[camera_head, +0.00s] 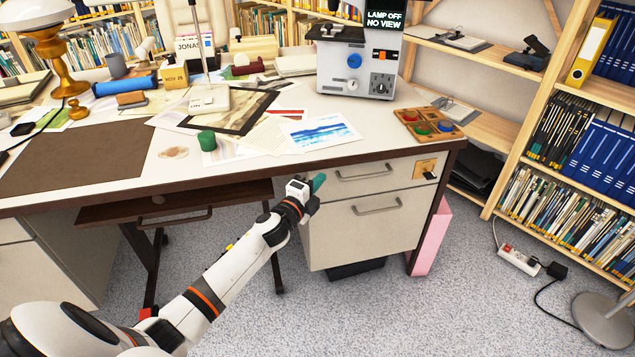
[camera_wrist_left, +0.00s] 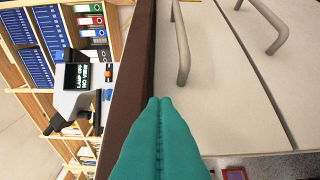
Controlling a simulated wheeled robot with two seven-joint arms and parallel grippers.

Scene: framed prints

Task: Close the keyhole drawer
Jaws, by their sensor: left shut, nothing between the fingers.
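A brass plate (camera_head: 427,168) with a dark fitting like a lock or key sits on the right end of the upper drawer (camera_head: 375,180) of the desk's pale right cabinet. That drawer has a metal bar handle and looks flush with the cabinet. A brown drawer (camera_head: 105,213) under the desk's middle has a small round spot, perhaps a keyhole, and a bar handle; it looks pulled out. My left gripper (camera_head: 318,183) is shut and empty, in front of the upper drawer's left end. Its teal fingertips (camera_wrist_left: 160,102) show near two drawer handles. My right gripper is out of view.
The lower cabinet drawer (camera_head: 362,230) has its own handle. The desk top (camera_head: 265,170) overhangs the drawers. A pink panel (camera_head: 430,238) stands by the desk's right leg, with bookshelves (camera_head: 560,170) further right. Carpet (camera_head: 330,315) in front is mostly clear.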

